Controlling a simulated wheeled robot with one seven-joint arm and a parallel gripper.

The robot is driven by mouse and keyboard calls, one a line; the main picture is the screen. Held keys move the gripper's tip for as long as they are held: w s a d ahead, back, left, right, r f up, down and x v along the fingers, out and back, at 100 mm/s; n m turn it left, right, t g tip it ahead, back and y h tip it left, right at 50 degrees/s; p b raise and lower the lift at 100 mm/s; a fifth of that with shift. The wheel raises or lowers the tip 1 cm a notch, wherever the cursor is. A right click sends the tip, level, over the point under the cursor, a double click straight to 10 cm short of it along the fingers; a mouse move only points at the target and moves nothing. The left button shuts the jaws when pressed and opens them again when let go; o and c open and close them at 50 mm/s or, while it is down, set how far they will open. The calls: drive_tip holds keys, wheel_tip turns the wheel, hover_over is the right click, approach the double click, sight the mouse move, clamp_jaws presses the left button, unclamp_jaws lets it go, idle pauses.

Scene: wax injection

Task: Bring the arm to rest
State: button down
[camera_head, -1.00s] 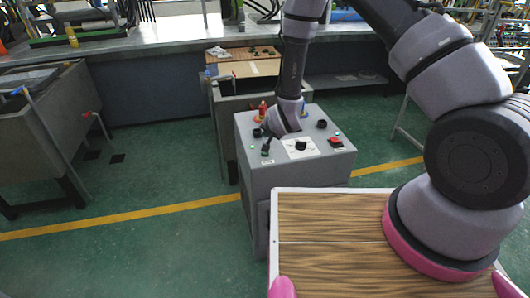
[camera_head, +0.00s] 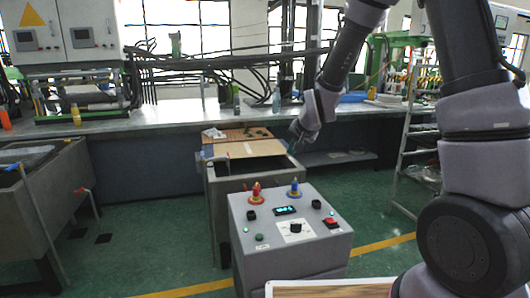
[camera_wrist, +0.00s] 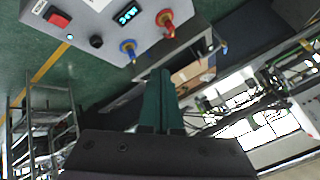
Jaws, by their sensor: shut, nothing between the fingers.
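My gripper (camera_head: 295,143) is raised in the air above and behind the grey control box in the head view, partly dark and small there. In the wrist view its two green fingers (camera_wrist: 162,98) are together and nothing is between them. The grey control box (camera_head: 290,258) stands on the floor, with a red lever (camera_head: 256,192), a blue lever (camera_head: 295,189), a small lit display, knobs and a red switch (camera_head: 331,223). The gripper is apart from the box. The box also shows upside down in the wrist view (camera_wrist: 105,25).
A grey tank (camera_head: 250,185) with wooden boards stands behind the box. A long workbench (camera_head: 180,122) with machines runs along the back. A sink (camera_head: 50,200) is at left and a ladder-like rack (camera_head: 411,165) at right. Open green floor lies left of the box.

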drive_tip(key=s+d+r, duration=0.7)
drive_tip(key=s+r, duration=0.2)
drive_tip(key=r, duration=0.1)
drive_tip(key=s+d+r, duration=0.7)
drive_tip(key=s+r, duration=0.2)
drive_tip(key=s+d+r+g, duration=0.1)
drive_tip(key=s+r, duration=0.1)
drive_tip(key=s, duration=0.7)
drive_tip(key=shift+s+d+n+h, duration=0.3)
drive_tip(key=shift+d, duration=0.1)
